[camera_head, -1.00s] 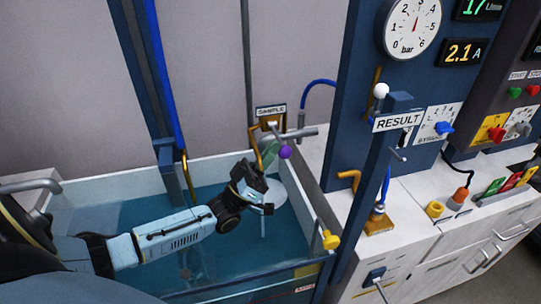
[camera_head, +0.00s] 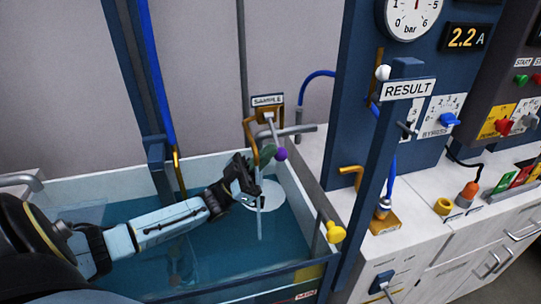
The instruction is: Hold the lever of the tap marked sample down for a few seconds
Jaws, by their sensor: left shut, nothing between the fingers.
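The tap marked SAMPLE (camera_head: 267,116) stands at the back right corner of the water tank, under its small sign (camera_head: 267,100). Its lever ends in a purple ball (camera_head: 281,154) that hangs low on the right of the tap. A pale stream and round splash (camera_head: 264,195) show in the tank below the tap. My left gripper (camera_head: 254,190) is shut and empty, over the tank, below and left of the purple ball and apart from it. My right gripper is not in view.
The tank (camera_head: 300,191) has pale walls and blue water. A yellow knob (camera_head: 335,232) sits at its right edge. A blue post with a RESULT sign (camera_head: 408,89) rises right of it, before the white counter (camera_head: 420,214). A blue panel carries a gauge (camera_head: 411,14).

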